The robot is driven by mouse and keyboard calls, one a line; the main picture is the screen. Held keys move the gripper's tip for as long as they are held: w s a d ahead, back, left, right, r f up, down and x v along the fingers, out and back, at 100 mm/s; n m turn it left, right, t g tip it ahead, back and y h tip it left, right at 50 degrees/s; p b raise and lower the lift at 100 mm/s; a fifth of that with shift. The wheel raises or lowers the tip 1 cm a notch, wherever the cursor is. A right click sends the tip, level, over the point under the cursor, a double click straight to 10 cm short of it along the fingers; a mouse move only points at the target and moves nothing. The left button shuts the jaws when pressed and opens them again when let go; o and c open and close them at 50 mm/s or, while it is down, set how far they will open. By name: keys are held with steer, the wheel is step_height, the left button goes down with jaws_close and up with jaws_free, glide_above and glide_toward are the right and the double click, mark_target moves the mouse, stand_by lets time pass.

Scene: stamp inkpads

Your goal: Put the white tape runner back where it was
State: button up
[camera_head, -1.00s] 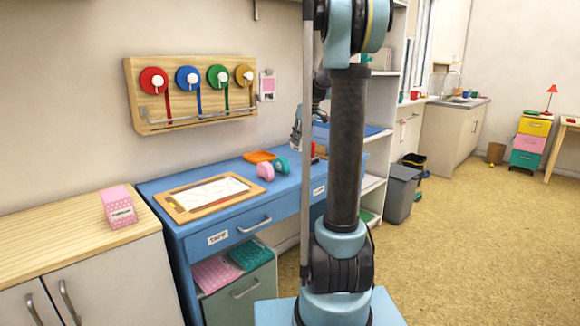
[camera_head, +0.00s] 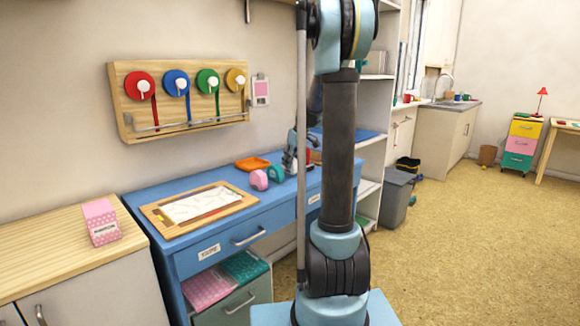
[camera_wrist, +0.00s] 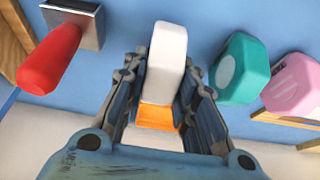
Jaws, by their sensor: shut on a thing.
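In the wrist view the white tape runner (camera_wrist: 167,58) stands between the two fingers of my gripper (camera_wrist: 163,85), which is shut on it. I cannot tell whether it touches the blue desk. The teal tape runner (camera_wrist: 240,68) and the pink tape runner (camera_wrist: 297,84) lie to its right in the wrist view. In the head view my gripper (camera_head: 291,160) is low over the blue desk (camera_head: 250,215), close beside the teal tape runner (camera_head: 277,172), with the pink tape runner (camera_head: 260,180) to the left. The white tape runner is not clear there, partly behind my arm.
A red-handled scraper (camera_wrist: 50,60) lies left of the gripper in the wrist view. A wood-framed board (camera_head: 150,213) fills the desk's left part.

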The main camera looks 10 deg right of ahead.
steer(key=shift+f, duration=0.75)
steer(key=shift+s, duration=0.1)
steer(key=o, duration=0.9)
steer(key=shift+o, duration=0.2)
steer(key=shift+r, duration=0.1)
steer(key=v, duration=1.1)
steer(key=s+a+m, duration=0.1)
steer(key=s+a, duration=0.1)
steer(key=s, duration=0.9)
steer(key=s+f+m+h, duration=0.1)
steer(key=s+f+m, duration=0.1)
steer(key=s+f, duration=0.4)
steer(key=s+f+m+g, duration=0.1)
steer(key=s+f, duration=0.5)
steer(key=s, duration=0.8)
steer(key=s+f+m+h, duration=0.1)
steer(key=s+f+m, duration=0.2)
steer(key=s+f, duration=0.3)
steer(key=s, duration=0.3)
steer(key=shift+s+a+h, duration=0.3)
steer(key=shift+s, duration=0.1)
steer(key=shift+f, duration=0.15)
